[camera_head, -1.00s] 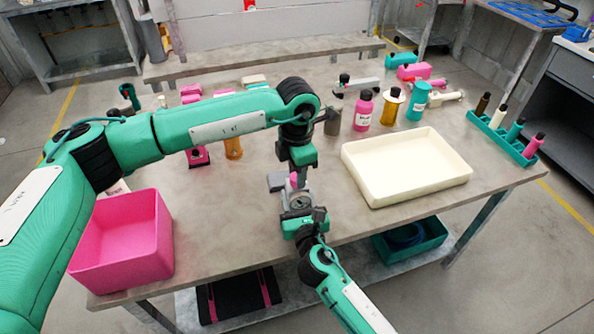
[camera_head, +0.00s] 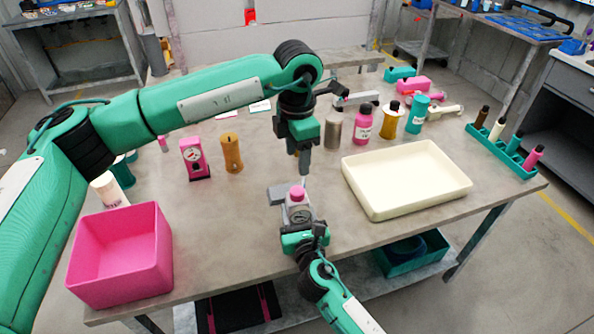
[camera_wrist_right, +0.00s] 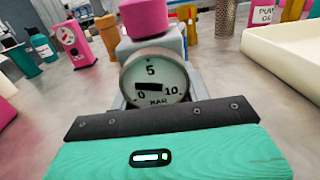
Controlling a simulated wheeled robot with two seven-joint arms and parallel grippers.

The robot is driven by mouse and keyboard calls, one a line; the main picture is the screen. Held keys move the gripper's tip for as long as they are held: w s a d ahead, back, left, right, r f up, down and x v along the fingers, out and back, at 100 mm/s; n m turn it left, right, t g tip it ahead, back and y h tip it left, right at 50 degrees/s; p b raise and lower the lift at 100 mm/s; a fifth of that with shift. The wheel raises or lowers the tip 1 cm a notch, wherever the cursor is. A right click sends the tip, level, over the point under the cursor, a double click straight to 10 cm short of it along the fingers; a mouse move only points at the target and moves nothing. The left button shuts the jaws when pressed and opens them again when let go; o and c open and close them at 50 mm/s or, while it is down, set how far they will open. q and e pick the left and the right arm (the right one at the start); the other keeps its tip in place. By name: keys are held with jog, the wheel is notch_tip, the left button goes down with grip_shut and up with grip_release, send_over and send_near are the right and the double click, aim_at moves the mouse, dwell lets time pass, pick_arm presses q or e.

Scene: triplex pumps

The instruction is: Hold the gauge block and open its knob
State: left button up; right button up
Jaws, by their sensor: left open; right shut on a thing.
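The gauge block is a grey block (camera_head: 299,208) with a pink knob (camera_head: 297,192) on top, near the table's front middle. In the right wrist view its round dial (camera_wrist_right: 154,78) faces me, with the pink knob (camera_wrist_right: 144,17) above it. My right gripper (camera_head: 301,226) is shut on the gauge block from the front; its fingertips are mostly hidden. My left gripper (camera_head: 304,170) is open and points down above the pink knob, apart from it.
A cream tray (camera_head: 400,208) stands right of the block, and a pink bin (camera_head: 120,285) at the front left. Several bottles, including a pink one (camera_head: 363,124), stand behind. A pink gauge stand (camera_head: 195,160) and an amber cylinder (camera_head: 231,153) stand at the left back.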

pick_arm(q)
notch_tip(320, 180, up, 2)
jog(key=shift+r, duration=0.2)
pick_arm(e)
jog(key=o, duration=1.4)
